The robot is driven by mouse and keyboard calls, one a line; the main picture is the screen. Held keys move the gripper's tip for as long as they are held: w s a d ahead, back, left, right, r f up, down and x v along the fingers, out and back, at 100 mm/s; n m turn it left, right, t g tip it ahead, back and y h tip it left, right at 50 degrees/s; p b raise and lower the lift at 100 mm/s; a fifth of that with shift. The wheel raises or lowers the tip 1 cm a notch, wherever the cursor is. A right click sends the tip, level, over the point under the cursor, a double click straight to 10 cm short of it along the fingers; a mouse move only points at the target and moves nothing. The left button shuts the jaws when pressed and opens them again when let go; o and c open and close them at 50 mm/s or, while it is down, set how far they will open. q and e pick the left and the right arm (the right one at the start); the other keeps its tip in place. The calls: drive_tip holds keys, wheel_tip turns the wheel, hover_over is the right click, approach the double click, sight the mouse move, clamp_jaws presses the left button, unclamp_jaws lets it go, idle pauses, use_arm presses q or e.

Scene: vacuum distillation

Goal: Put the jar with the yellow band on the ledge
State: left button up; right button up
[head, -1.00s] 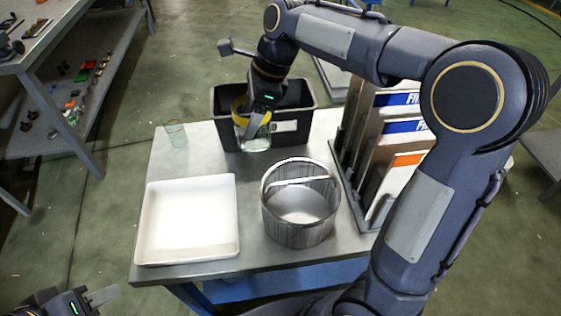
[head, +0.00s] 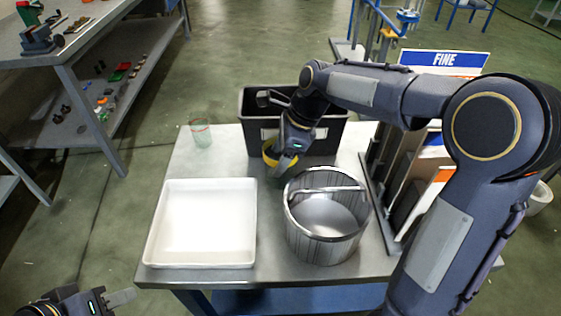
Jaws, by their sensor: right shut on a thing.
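The jar with the yellow band (head: 269,159) is in my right gripper (head: 282,166), in front of the black bin and just behind the metal bucket. The gripper is shut on it near the band. The jar's lower part is dark and partly hidden by the gripper and the bucket rim, so I cannot tell whether it touches the table. My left gripper (head: 112,300) is low at the left edge of the frame, away from the table, with nothing seen in it; its jaw opening is unclear. I cannot make out which surface is the ledge.
On the metal table (head: 180,165) are a white tray (head: 203,222), the metal bucket (head: 322,228) with a handle, the black bin (head: 333,131), a clear glass (head: 201,134) with a red rim, and a rack of panels (head: 420,190) at right. A shelved workbench (head: 75,62) stands at far left.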

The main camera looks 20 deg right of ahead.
drive_tip(key=shift+f, duration=0.85)
drive_tip(key=shift+f, duration=0.1)
drive_tip(key=o, duration=1.1)
